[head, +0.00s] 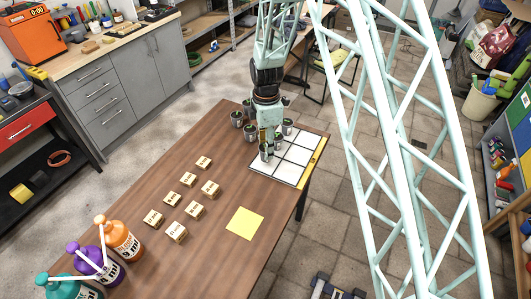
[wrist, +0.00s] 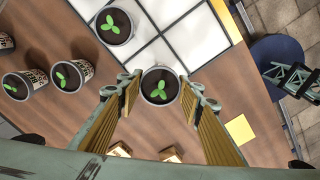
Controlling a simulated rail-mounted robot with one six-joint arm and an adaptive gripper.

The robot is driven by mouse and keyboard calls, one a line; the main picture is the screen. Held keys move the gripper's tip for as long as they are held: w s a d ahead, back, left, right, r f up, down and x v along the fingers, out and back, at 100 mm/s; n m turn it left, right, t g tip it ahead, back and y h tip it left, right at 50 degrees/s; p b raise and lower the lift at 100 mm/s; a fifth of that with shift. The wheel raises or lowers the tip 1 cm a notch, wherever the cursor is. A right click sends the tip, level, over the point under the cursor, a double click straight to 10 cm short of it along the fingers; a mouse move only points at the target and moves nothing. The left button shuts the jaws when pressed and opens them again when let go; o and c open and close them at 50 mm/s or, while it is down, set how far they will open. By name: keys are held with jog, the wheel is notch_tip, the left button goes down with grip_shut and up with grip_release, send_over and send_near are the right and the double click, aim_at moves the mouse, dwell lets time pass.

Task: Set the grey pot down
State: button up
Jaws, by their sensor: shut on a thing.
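My gripper (wrist: 157,92) is shut on the grey pot (wrist: 160,87), which holds dark soil and a small green seedling. In the head view my gripper (head: 268,135) points down, with the grey pot (head: 266,152) below it at the left part of the white tiled tray (head: 285,172). In the wrist view the pot overlaps the edge of the tray (wrist: 196,45). I cannot tell whether its base touches the surface.
Another seedling pot (wrist: 115,26) stands on the tray. Several pots (head: 237,119) stand on the brown table at the left. Small labelled blocks (head: 187,180), a yellow square (head: 245,223) and large bottles (head: 124,240) are also on the table. Other tray cells are bare.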

jog(key=shift+w+a, duration=0.1)
jog(key=shift+w, duration=0.15)
jog(key=shift+w+f, duration=0.1)
jog(key=shift+f, duration=1.7)
jog(key=shift+f, duration=0.1)
jog(key=o, duration=0.9)
notch_tip(320, 180, up, 11)
jog(key=shift+r, duration=0.6)
